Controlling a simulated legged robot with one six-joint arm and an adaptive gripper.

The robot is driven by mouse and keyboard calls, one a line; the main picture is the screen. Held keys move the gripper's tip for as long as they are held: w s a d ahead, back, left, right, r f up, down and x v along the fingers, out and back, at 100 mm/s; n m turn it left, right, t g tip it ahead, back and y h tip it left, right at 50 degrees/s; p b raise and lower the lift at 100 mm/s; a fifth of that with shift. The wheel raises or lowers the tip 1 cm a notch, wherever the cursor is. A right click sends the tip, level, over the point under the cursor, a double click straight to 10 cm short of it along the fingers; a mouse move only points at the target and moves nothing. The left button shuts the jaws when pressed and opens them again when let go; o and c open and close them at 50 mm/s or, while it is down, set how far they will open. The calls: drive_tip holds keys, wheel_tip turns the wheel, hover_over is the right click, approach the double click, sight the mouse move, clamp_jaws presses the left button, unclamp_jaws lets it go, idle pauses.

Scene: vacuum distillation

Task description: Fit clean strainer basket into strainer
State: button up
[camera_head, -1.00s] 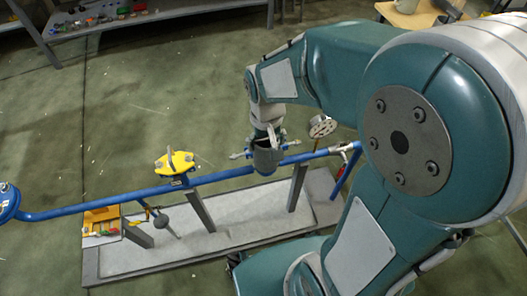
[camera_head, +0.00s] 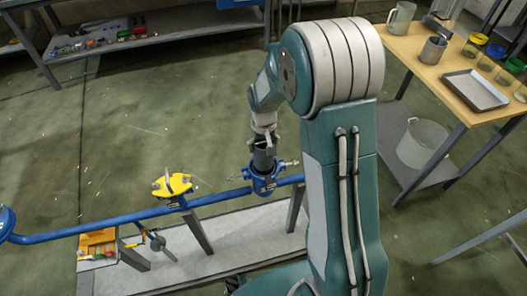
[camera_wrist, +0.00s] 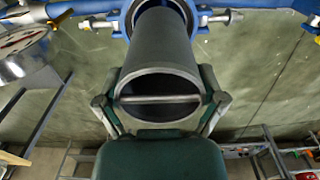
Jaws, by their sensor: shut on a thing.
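My gripper (camera_wrist: 160,99) is shut on the strainer basket (camera_wrist: 160,50), a dark grey open-ended cylinder with a bar across its near end. The fingers sit at both sides of that end. The blue strainer (camera_wrist: 128,18) shows around the basket's far end at the top of the wrist view. In the head view the basket (camera_head: 263,160) hangs roughly upright from my gripper (camera_head: 264,141), over the mouth of the strainer (camera_head: 264,184) on the blue pipe. The basket's lower end is hidden, so I cannot tell how deep it sits.
A pressure gauge (camera_wrist: 22,50) is close at the left of the wrist view. A wooden table (camera_head: 425,75) with a tray (camera_head: 475,90) stands at right. The floor behind the pipe is clear.

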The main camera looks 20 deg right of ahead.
drive_tip(key=shift+w+f, duration=0.1)
drive_tip(key=shift+f, duration=1.6)
drive_tip(key=shift+f, duration=0.25)
drive_tip(key=o, duration=1)
wheel_tip(320, 180, up, 13)
drive_tip(key=shift+f, duration=0.15)
drive_tip(key=s+r+t, duration=0.3)
drive_tip(key=s+r, duration=0.7)
drive_tip(key=r, duration=0.1)
drive_tip(key=s+r+t, duration=0.2)
drive_tip(key=s+r, duration=0.2)
drive_tip(key=s, duration=0.9)
drive_tip(key=shift+s+t, duration=0.15)
drive_tip(key=shift+t, duration=0.15)
